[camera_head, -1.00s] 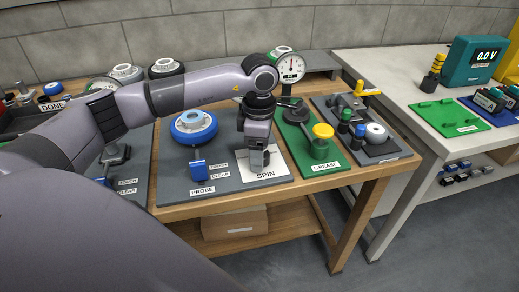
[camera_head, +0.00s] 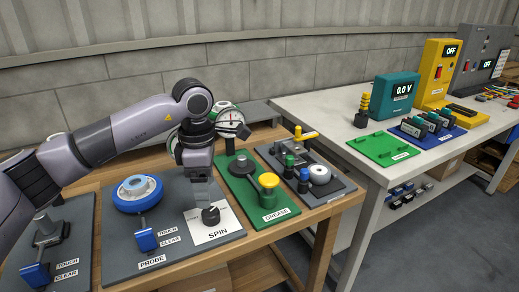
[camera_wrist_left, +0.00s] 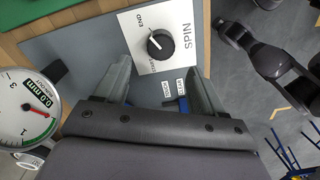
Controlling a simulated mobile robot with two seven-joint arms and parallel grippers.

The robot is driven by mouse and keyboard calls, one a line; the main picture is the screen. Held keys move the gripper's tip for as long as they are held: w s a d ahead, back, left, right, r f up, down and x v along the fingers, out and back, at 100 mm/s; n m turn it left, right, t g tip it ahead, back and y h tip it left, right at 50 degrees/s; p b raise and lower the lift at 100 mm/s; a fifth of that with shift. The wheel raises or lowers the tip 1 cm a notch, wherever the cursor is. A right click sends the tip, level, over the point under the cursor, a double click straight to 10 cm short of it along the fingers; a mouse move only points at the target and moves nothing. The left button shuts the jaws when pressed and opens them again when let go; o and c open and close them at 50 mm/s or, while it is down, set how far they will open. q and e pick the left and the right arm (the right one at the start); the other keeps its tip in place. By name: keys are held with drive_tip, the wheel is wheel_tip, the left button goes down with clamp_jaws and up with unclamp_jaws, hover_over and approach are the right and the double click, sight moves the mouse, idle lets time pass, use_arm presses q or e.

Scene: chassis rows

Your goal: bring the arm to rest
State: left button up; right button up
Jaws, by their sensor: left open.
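My left gripper (camera_head: 205,192) is open and empty above the SPIN plate (camera_head: 222,227). Its arm comes in from the left over the bench. The black SPIN knob (camera_head: 210,215) stands on the white plate just below the fingertips. In the left wrist view, the two fingers of the left gripper (camera_wrist_left: 157,75) are spread wide with nothing between them, and the knob (camera_wrist_left: 158,42) shows clear beyond them.
A blue ring part (camera_head: 138,193) and a blue PROBE block (camera_head: 146,240) lie left of the gripper. A dial gauge (camera_head: 232,124) stands close behind it. The green GREASE mat (camera_head: 240,190) is to the right, then a grey tool board (camera_head: 335,188).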

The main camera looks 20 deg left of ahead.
use_arm(q)
drive_tip(key=s+d+f+g+h+p, duration=0.1)
drive_tip(key=s+d+h, duration=0.15)
drive_tip(key=d, duration=0.45)
drive_tip(key=s+d+f+h, duration=0.1)
drive_tip(key=s+d+h, duration=0.1)
drive_tip(key=d+h, duration=0.3)
drive_tip(key=s+d+f+g+h+p, duration=0.1)
drive_tip(key=s+d+f+h, duration=0.1)
drive_tip(key=d, duration=0.6)
drive_tip(key=d+r+n+t+h+p, duration=0.2)
drive_tip(key=d+r+n+t+h, duration=0.45)
drive_tip(key=n+h, duration=0.45)
drive_tip(key=w+a+f+n+t+y+p, duration=0.1)
drive_tip(key=a+f+n+t+y, duration=0.4)
drive_tip(key=n, duration=0.7)
drive_tip(key=w+a+f+n+t+y+p, duration=0.1)
drive_tip(key=a+f+n+t+y, duration=0.15)
drive_tip(key=n+t+y, duration=0.65)
drive_tip(key=s+a+f+n+g+y+p, duration=0.1)
drive_tip(key=s+a+f+n+g+y, duration=0.1)
drive_tip(key=s+a+f+n+g, duration=0.2)
drive_tip(key=s+a+f+n+g+y, duration=0.2)
drive_tip(key=s+a+f+n+g, duration=0.2)
drive_tip(key=s+f+n, duration=0.5)
wheel_tip(320, 180, down, 3)
drive_tip(key=shift+s+a+r+n+p, duration=0.1)
drive_tip(key=shift+s+a+n+p, duration=0.3)
drive_tip(key=shift+a+n, duration=0.25)
